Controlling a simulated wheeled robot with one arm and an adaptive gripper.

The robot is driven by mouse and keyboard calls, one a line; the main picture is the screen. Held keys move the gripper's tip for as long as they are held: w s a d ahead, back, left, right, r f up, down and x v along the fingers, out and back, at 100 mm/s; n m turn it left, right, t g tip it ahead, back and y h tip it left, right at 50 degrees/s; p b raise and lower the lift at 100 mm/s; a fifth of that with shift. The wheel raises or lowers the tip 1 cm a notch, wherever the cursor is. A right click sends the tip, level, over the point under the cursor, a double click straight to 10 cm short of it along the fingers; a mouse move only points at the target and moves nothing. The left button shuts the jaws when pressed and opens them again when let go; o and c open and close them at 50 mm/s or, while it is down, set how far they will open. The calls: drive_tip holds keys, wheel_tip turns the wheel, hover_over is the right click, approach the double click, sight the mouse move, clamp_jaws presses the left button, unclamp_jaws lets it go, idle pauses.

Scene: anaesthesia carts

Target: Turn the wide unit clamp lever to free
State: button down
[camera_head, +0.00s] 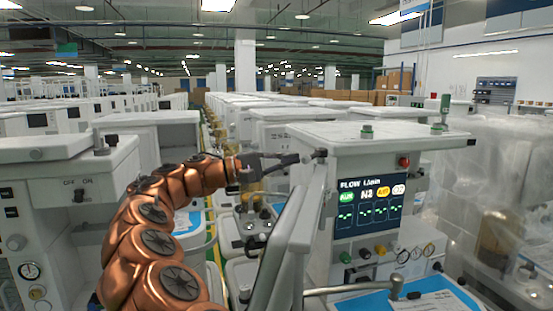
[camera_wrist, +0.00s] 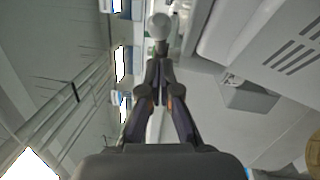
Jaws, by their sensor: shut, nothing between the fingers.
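The wide unit (camera_head: 372,133) with the flow screen stands right of centre in the head view. A small dark knob (camera_head: 320,153) sits at its left top corner, above a pale upright bar; I cannot tell surely whether this is the clamp lever. My gripper (camera_head: 298,158) is shut and empty, reaching rightward with its tips just left of that knob. In the wrist view the shut fingertips (camera_wrist: 158,64) point at a pale round knob (camera_wrist: 160,26) just beyond them. Contact cannot be told. The lever's setting is not readable.
Another cart (camera_head: 70,185) with an OFF/ON switch stands at the left, close to my arm. Plastic-wrapped equipment (camera_head: 500,200) stands at the right. More carts fill the rows behind.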

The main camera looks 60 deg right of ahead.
drive_tip(key=shift+s+a+r, duration=0.1)
drive_tip(key=shift+s+r, duration=0.1)
drive_tip(key=shift+s, duration=0.65)
